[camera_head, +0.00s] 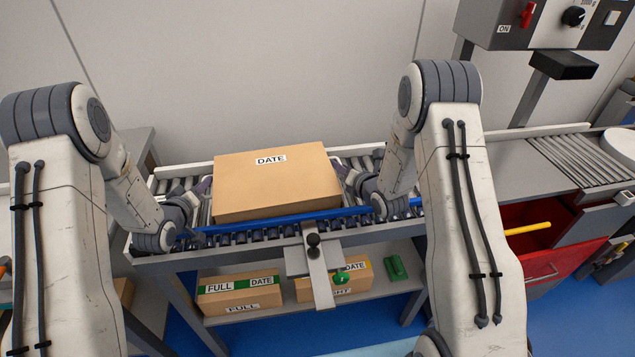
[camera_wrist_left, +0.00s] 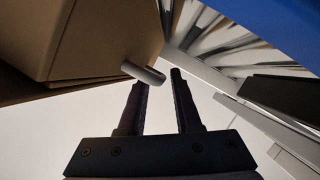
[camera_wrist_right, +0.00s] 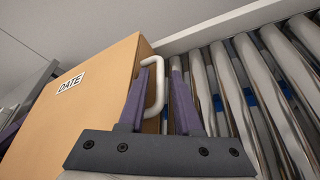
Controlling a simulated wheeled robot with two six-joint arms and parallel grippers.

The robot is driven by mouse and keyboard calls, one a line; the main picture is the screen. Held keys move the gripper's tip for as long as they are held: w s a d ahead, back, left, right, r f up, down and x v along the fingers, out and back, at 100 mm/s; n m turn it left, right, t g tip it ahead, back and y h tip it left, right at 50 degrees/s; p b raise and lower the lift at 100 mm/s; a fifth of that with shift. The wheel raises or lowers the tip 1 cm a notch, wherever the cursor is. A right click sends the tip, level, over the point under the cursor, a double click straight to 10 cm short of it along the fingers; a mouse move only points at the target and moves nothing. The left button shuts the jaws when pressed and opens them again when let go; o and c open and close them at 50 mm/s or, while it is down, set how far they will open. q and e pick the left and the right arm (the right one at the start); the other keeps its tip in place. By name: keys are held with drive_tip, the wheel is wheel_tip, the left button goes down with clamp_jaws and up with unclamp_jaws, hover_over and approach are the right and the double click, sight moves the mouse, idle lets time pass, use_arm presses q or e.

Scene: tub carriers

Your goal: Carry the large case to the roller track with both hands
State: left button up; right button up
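The large case (camera_head: 275,185) is a brown cardboard box with a DATE label, sitting over the rollers of the roller track (camera_head: 265,236). A pale handle (camera_wrist_right: 157,75) sticks out of its right side, and another handle (camera_wrist_left: 143,73) shows on its left side. My left gripper (camera_head: 202,187) is at the left side of the case; its fingers (camera_wrist_left: 158,100) are apart, with the handle close to one fingertip. My right gripper (camera_head: 341,170) is at the right side; its fingers (camera_wrist_right: 166,92) are apart, with the handle beside one finger. Whether either finger touches a handle cannot be told.
A blue rail (camera_head: 310,217) runs along the track's front. A shelf below holds a FULL box (camera_head: 238,292), another box (camera_head: 318,288) and a green item (camera_head: 397,268). A control box (camera_head: 545,22) stands at the upper right, above a red bin (camera_head: 545,262).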

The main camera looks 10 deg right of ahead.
use_arm(q)
drive_tip(key=v, duration=0.5)
drive_tip(key=shift+s+r, duration=0.15)
drive_tip(key=shift+s, duration=0.2)
use_arm(e)
drive_tip(key=shift+r, duration=0.1)
use_arm(q)
drive_tip(key=shift+s, duration=0.15)
use_arm(e)
drive_tip(key=shift+s, duration=0.1)
use_arm(q)
drive_tip(key=shift+a, duration=0.1)
use_arm(e)
drive_tip(key=v, duration=1.1)
drive_tip(key=shift+s+d+r, duration=0.1)
drive_tip(key=shift+s+r, duration=0.1)
drive_tip(key=shift+s, duration=0.1)
drive_tip(key=shift+s, duration=0.1)
